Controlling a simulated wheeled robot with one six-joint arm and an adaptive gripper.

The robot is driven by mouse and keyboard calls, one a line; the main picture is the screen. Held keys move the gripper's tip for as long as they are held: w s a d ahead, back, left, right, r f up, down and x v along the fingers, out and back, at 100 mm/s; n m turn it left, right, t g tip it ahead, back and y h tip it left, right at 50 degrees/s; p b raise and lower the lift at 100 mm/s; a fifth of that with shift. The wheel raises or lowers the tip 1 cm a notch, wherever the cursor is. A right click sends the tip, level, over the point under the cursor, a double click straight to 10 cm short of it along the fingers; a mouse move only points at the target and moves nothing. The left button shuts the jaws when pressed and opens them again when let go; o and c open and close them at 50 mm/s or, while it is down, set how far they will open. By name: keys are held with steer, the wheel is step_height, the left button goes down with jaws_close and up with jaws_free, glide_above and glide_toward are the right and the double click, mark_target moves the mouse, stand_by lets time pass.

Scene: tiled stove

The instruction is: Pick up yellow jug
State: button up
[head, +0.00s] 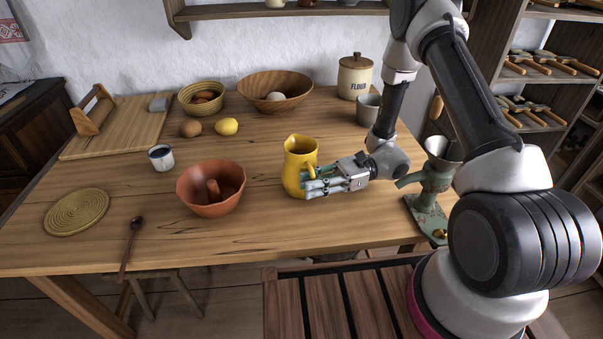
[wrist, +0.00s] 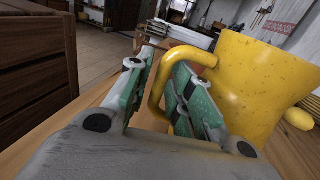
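The yellow jug (head: 294,165) stands upright on the wooden table (head: 270,225), with its handle on the right side facing my arm. My gripper (head: 312,184) reaches in from the right, low beside the jug. In the wrist view, the jug (wrist: 262,85) fills the right side and its curved handle (wrist: 157,92) runs between my gripper's two green-padded fingers (wrist: 160,80). The fingers are spread, one on each side of the handle, with a gap showing on the left finger's side. The right finger lies between the handle and the jug's body and hides part of both.
A terracotta ring-mould bowl (head: 211,190) stands left of the jug. A green metal grinder (head: 432,185) stands close to my wrist on the right. A grey cup (head: 368,109) and a flour canister (head: 354,78) are behind. The table front of the jug is clear.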

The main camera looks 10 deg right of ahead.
jaws_close()
steer(key=shift+r, duration=0.15)
stand_by(0.4)
